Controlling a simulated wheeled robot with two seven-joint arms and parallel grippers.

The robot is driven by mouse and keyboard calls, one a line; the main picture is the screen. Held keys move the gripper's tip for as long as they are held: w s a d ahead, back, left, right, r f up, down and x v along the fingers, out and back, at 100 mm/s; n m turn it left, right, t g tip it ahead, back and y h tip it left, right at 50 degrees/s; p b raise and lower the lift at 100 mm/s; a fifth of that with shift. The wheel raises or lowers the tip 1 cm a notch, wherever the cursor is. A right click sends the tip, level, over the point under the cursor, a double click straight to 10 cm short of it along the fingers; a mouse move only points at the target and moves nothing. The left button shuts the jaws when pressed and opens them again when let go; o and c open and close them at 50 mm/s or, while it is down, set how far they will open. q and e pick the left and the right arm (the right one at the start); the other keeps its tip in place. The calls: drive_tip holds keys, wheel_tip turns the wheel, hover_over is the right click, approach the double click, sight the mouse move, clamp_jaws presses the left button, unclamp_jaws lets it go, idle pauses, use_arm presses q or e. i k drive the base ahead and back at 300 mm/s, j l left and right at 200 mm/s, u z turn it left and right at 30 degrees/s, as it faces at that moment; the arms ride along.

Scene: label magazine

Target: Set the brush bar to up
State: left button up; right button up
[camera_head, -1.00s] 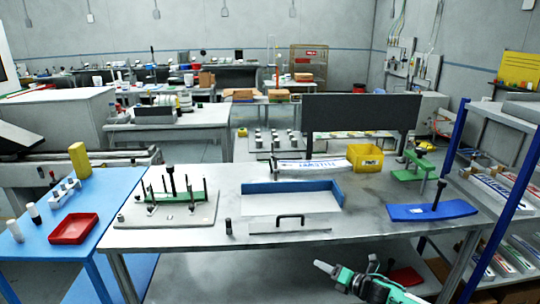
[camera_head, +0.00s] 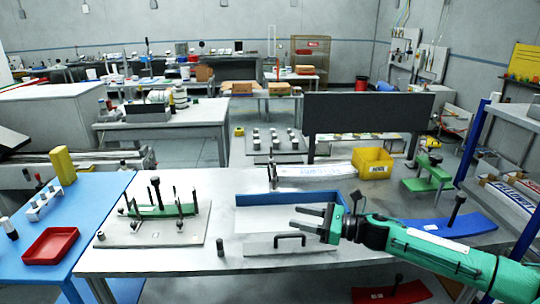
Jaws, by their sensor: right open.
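I cannot tell for sure which part is the brush bar. A grey plate (camera_head: 112,238) at the table's left carries a fixture with a green bar (camera_head: 160,210), several thin posts and an upright black lever (camera_head: 157,192). A blue-walled tray (camera_head: 262,186) stands at the middle, with a pale plate and a black bow handle (camera_head: 290,238) in front. My right gripper (camera_head: 296,216) points left above the tray's right part, open and empty, with its fingers apart. It is behind and above the bow handle and looks clear of it. My left gripper is out of view.
A blue curved piece (camera_head: 470,226) with a black upright handle lies at right, partly behind my right arm. A green stand (camera_head: 428,178) and yellow bin (camera_head: 372,163) stand behind. A red tray (camera_head: 50,246) is on the blue table at left. A blue-posted rack stands at right.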

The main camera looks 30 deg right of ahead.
sight(271, 161)
drive_tip(key=i+l, duration=1.25)
